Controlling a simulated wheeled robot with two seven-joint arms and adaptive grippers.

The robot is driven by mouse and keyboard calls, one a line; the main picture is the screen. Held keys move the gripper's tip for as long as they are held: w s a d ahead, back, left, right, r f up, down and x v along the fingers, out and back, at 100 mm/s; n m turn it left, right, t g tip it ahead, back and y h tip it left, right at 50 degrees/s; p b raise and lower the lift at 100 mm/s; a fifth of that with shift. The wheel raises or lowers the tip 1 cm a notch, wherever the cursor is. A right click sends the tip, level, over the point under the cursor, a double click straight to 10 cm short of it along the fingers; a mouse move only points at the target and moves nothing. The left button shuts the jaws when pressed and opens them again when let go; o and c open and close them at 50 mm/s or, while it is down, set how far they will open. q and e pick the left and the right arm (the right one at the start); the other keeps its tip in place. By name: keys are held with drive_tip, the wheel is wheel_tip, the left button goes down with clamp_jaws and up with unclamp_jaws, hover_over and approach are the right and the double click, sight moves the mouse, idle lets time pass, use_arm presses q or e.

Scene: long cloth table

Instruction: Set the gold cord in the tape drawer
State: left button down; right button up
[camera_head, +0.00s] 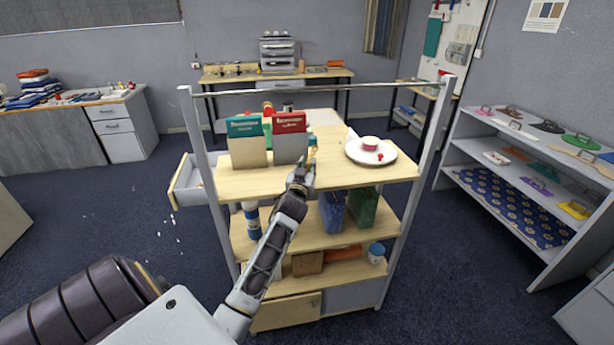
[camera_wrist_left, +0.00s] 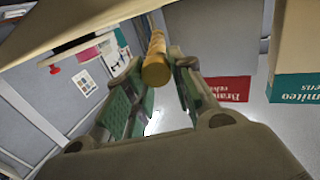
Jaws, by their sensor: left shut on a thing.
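The gold cord (camera_wrist_left: 156,60) shows as a golden-yellow cylinder between the fingers in the left wrist view. My left gripper (camera_head: 304,168) is shut on it, at the front of the cart's top shelf (camera_head: 345,178), right of two boxes. In the head view only a small yellowish part shows beyond the fingers. I cannot tell whether the cord touches the shelf. An open drawer (camera_head: 187,186) sticks out from the cart's left side, left of the gripper. Its inside is mostly hidden, and no label on it is readable. My right gripper is out of view.
A teal-topped box (camera_head: 247,143) and a red-topped box (camera_head: 289,138) stand between the gripper and drawer. A metal rail (camera_head: 325,88) spans the cart's posts. Lower shelves hold several items.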

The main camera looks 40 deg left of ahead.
use_arm(q)
drive_tip(key=shift+f, duration=1.75)
drive_tip(key=c, duration=1.2)
unclamp_jaws()
drive_tip(key=shift+f, duration=0.1)
drive_tip(key=shift+s, duration=0.1)
drive_tip(key=b+v, duration=0.1)
drive_tip(key=v, duration=1.1)
drive_tip(key=shift+b, duration=0.3)
